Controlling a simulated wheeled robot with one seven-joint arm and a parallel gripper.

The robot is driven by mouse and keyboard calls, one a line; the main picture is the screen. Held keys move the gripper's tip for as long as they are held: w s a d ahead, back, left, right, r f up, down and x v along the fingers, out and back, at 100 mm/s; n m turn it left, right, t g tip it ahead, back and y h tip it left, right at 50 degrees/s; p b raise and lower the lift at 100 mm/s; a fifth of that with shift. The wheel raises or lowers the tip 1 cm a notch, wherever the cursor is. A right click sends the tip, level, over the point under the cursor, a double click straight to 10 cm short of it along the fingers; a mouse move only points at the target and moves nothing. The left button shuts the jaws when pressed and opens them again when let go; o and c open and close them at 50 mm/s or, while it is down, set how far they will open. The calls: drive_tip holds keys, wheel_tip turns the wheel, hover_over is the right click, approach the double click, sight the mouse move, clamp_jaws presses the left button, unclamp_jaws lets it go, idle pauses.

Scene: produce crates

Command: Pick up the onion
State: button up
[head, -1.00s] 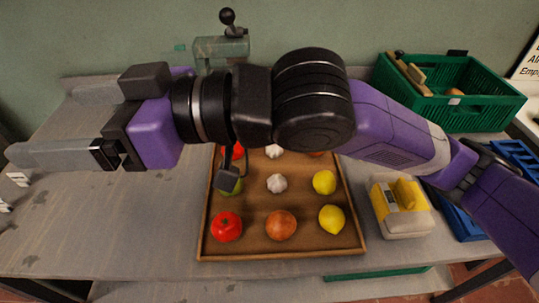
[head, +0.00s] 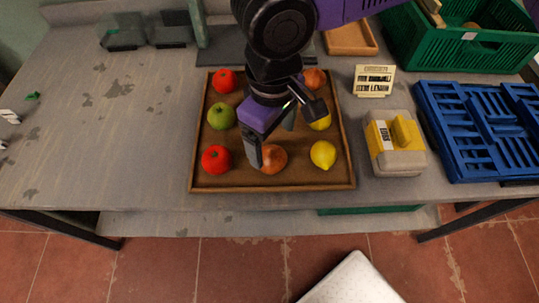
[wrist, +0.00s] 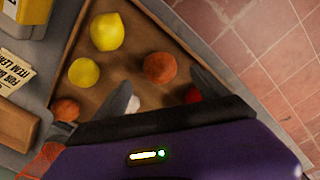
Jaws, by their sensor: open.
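A brown-orange onion (head: 273,159) sits in the front middle of the shallow brown tray (head: 272,188). My gripper (head: 272,146) points down over the tray just at this onion, and one finger covers its left side in the head view. In the wrist view the onion (wrist: 160,68) lies ahead, between the lines of my two open fingers (wrist: 166,88). Nothing is held. Whether a finger touches the onion I cannot tell. A second onion (head: 315,78) lies at the tray's back right; it also shows in the wrist view (wrist: 66,110).
The tray also holds red tomatoes (head: 216,159), a green apple (head: 221,116) and yellow lemons (head: 322,155). A white garlic bulb (wrist: 133,103) is partly hidden by a finger. A yellow-grey box (head: 395,143), a sign (head: 373,80) and blue crate (head: 480,130) stand right.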

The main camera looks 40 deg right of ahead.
sight(273, 152)
wheel_tip(273, 152, down, 8)
drive_tip(key=shift+d+r+b, duration=0.15)
drive_tip(key=shift+r+b, duration=0.05)
drive_tip(key=shift+b, duration=0.2)
drive_tip(key=c, duration=1.6)
drive_tip(key=shift+r, duration=0.1)
